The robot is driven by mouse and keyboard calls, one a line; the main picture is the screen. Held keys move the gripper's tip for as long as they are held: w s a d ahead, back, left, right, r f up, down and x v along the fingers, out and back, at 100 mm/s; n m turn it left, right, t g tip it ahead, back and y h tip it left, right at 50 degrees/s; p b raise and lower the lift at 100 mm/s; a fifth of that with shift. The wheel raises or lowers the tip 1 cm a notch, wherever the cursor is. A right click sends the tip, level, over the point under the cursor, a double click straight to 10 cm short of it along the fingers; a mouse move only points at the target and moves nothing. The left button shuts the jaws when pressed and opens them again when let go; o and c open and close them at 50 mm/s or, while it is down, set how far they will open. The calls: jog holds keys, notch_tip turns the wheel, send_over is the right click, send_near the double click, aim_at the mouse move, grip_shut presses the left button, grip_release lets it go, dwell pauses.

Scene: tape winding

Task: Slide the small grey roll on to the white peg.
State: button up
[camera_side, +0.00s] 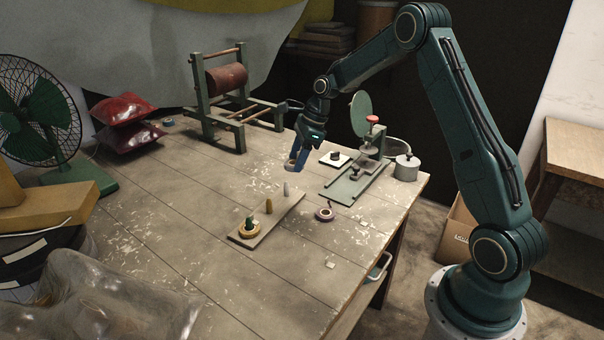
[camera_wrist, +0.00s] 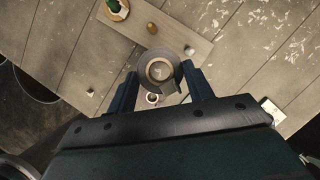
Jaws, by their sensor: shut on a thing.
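My gripper (camera_wrist: 160,88) is shut on the small grey roll (camera_wrist: 142,69), whose open hole faces the wrist camera. In the side view my gripper (camera_side: 299,164) holds the roll (camera_side: 290,162) above the table, behind the pegboard. The white peg (camera_side: 286,188) stands upright at the far end of the wooden pegboard (camera_side: 257,228). It also shows in the wrist view (camera_wrist: 190,50), just right of the roll and apart from it. The roll is off the peg. The board also bears a brown peg (camera_side: 269,206) and a green peg (camera_side: 249,222) with a tan roll (camera_side: 248,231) around it.
A purple roll (camera_side: 325,214) lies on the table right of the board. A green metal stand (camera_side: 357,178), a white card with a black knob (camera_side: 335,158) and a metal pot (camera_side: 407,167) stand at the right. A winding frame (camera_side: 226,80) is behind. The table left of the board is clear.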

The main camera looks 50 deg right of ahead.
jog(key=w+d+f+m, duration=0.2)
jog(key=w+f, duration=0.1)
jog(key=w, duration=0.2)
jog(key=shift+d+f+t, duration=0.3)
jog(key=shift+d+f, duration=0.1)
jog(key=shift+f+h, duration=0.15)
jog(key=shift+h, duration=0.15)
jog(key=shift+f, duration=1.75)
jog(key=shift+f, duration=0.1)
jog(key=shift+f, duration=2.75)
jog(key=o, duration=1)
jog(key=shift+o, duration=0.6)
